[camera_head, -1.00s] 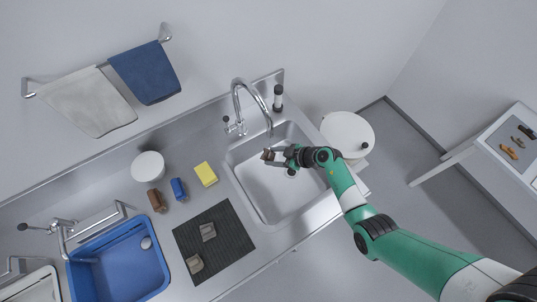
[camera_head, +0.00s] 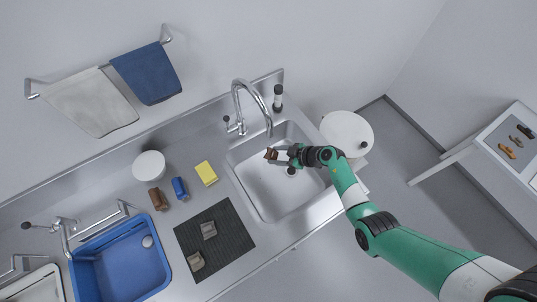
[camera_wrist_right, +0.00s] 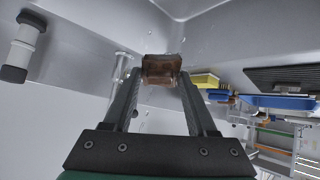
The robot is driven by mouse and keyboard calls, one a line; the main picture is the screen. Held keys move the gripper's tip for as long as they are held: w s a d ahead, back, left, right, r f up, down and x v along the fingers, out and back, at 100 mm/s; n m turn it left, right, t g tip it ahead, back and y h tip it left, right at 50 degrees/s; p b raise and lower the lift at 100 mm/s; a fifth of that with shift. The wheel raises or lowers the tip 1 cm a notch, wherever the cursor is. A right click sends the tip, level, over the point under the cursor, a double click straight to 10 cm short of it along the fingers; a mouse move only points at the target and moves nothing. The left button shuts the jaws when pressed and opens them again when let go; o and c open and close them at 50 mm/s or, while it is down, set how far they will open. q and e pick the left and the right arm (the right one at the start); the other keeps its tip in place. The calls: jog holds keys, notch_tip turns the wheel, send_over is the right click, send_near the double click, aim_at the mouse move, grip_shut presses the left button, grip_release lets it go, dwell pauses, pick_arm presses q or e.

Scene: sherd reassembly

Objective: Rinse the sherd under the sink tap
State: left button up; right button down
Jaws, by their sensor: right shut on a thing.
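A small brown sherd (camera_head: 271,154) is held between the fingertips of my right gripper (camera_head: 280,157), which is shut on it. In the right wrist view the sherd (camera_wrist_right: 161,70) sits at the ends of the two fingers and looks dark brown. The gripper is over the sink basin (camera_head: 262,188), in its upper part. The curved chrome tap (camera_head: 238,98) stands behind the sink, with its spout end just above the sherd in the head view. I cannot tell whether water is running. My left gripper does not show.
Left of the sink are a yellow sponge (camera_head: 206,173), a blue block (camera_head: 179,188), a brown brush-like block (camera_head: 158,199) and a dark ridged mat (camera_head: 236,240) with two greyish sherds. A blue tub (camera_head: 104,258) is further left. A black-and-white cylinder (camera_head: 278,97) stands behind the sink.

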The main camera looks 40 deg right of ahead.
pick_arm(q)
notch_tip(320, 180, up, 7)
jog(key=p, duration=0.6)
pick_arm(e)
jog(key=s+a, duration=0.2)
jog(key=s, duration=0.5)
jog(key=shift+a, duration=0.4)
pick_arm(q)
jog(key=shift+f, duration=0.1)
pick_arm(e)
jog(key=shift+s, duration=0.1)
pick_arm(q)
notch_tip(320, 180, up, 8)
jog(key=p, duration=0.7)
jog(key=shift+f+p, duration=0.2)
jog(key=shift+p, duration=0.2)
pick_arm(e)
jog(key=s+a+r, duration=0.1)
jog(key=s+r, duration=0.3)
jog(key=shift+s+a, duration=0.35)
